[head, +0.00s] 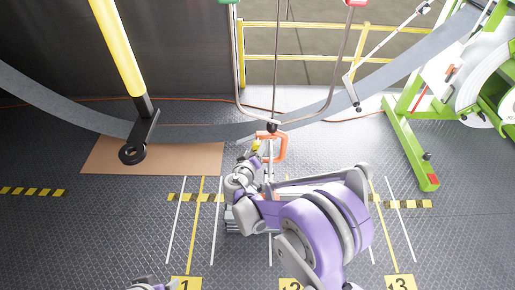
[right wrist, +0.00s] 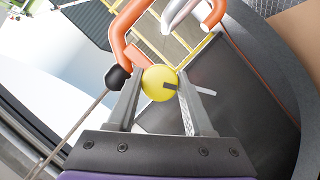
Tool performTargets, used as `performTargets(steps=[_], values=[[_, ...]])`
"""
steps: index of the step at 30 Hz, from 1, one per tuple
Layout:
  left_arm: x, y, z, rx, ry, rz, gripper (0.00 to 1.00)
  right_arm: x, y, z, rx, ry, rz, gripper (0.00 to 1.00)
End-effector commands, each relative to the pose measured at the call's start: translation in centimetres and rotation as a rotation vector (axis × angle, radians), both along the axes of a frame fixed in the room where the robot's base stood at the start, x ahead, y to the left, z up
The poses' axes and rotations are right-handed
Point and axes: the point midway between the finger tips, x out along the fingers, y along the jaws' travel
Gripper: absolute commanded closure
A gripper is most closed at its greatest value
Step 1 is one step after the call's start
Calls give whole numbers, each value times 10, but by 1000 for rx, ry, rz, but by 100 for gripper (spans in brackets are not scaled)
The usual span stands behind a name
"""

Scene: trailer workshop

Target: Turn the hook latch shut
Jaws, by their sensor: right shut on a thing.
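The orange hook (head: 281,147) hangs at the middle of the head view, below a dark ball on a thin cable. My right gripper (head: 256,158) is at its left side. In the right wrist view the orange hook (right wrist: 128,40) curves above the fingers. My right gripper (right wrist: 161,90) is shut on a round yellow knob (right wrist: 158,80) with a dark slot mark. A small yellow part (head: 255,145) also shows by the hook in the head view. I cannot tell how the latch sits against the hook opening.
A brown mat (head: 100,157) lies at the left, with a black ring-ended tool on a yellow pole (head: 118,45) over it. A grey curved band (head: 60,112) crosses behind. A green machine frame (head: 412,140) stands right. A yellow railing (head: 300,57) is at the back.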

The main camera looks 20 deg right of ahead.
Motion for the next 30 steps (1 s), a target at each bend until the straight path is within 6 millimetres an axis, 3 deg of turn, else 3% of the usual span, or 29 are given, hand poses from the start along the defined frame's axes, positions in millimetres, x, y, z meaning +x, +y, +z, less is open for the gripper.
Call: performTargets(steps=[30], values=[[6,0,-44,0,13,0,23,0,0,-4,-871,250,-1,100]])
